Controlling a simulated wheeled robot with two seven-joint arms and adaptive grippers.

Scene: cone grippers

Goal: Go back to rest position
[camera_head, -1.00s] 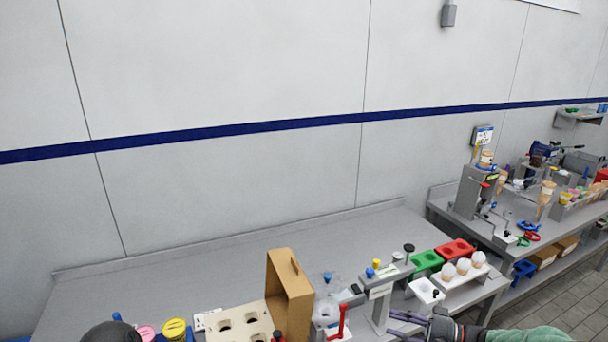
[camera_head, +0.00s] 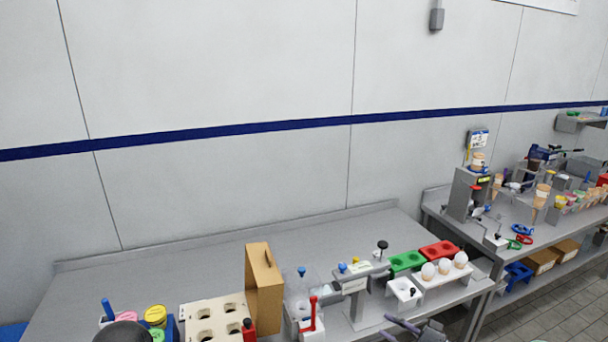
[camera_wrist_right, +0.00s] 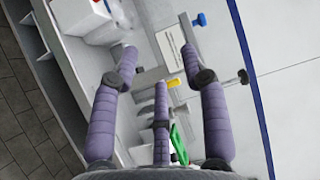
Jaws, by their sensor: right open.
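My right gripper (camera_head: 394,330) is at the bottom edge of the head view, in front of the bench, with only its purple padded fingers and part of its dark body showing. In the right wrist view the gripper (camera_wrist_right: 158,62) has its fingers spread apart with nothing held between them. Beyond the fingers lie a grey device with a white label (camera_wrist_right: 170,48) and a yellow knob. My left gripper does not show. A dark rounded shape (camera_head: 122,333) at the bottom left may be part of my left arm; I cannot tell.
The grey bench (camera_head: 180,262) is bare towards the wall. Along its front stand a cream holed tray (camera_head: 216,308), a brown box (camera_head: 265,290), a grey press (camera_head: 357,295), red (camera_head: 439,249) and green (camera_head: 405,261) trays and a white egg-like row (camera_head: 444,268). A second bench stands right.

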